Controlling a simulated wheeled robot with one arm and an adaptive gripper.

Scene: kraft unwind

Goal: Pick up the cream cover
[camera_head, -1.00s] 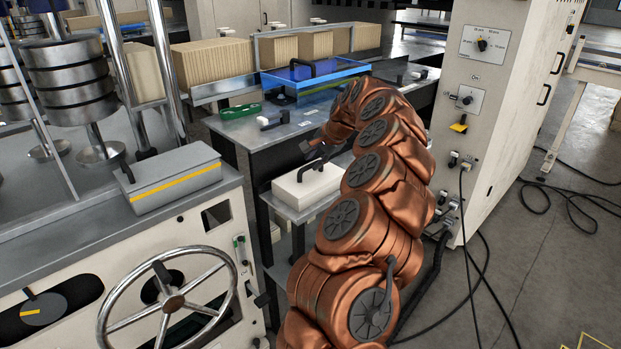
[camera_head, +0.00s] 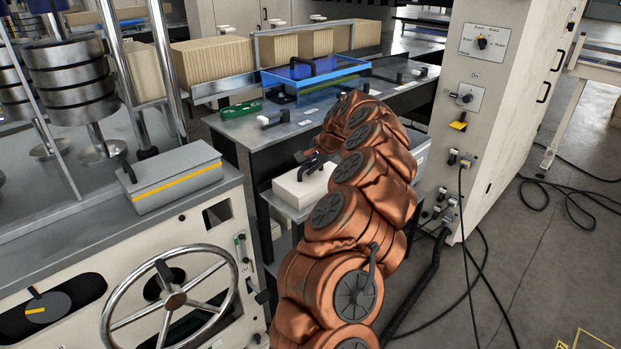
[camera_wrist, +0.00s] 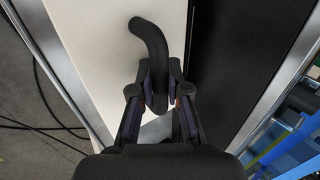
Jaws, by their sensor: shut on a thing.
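The cream cover (camera_head: 296,190) is a pale block with a black curved handle (camera_head: 308,167) on top. It sits on a low shelf beside the dark bench in the head view. In the wrist view its cream surface (camera_wrist: 88,50) fills the upper left, and the handle (camera_wrist: 150,42) curves down between my fingers. My gripper (camera_wrist: 160,98) is shut on this handle. In the head view my gripper (camera_head: 318,156) is small and dark above the cover, partly hidden by my copper-coloured arm. The arm also hides the cover's right end.
A grey box with a yellow stripe (camera_head: 172,180) stands at left. A tall cream cabinet (camera_head: 485,120) and hanging cables stand at right.

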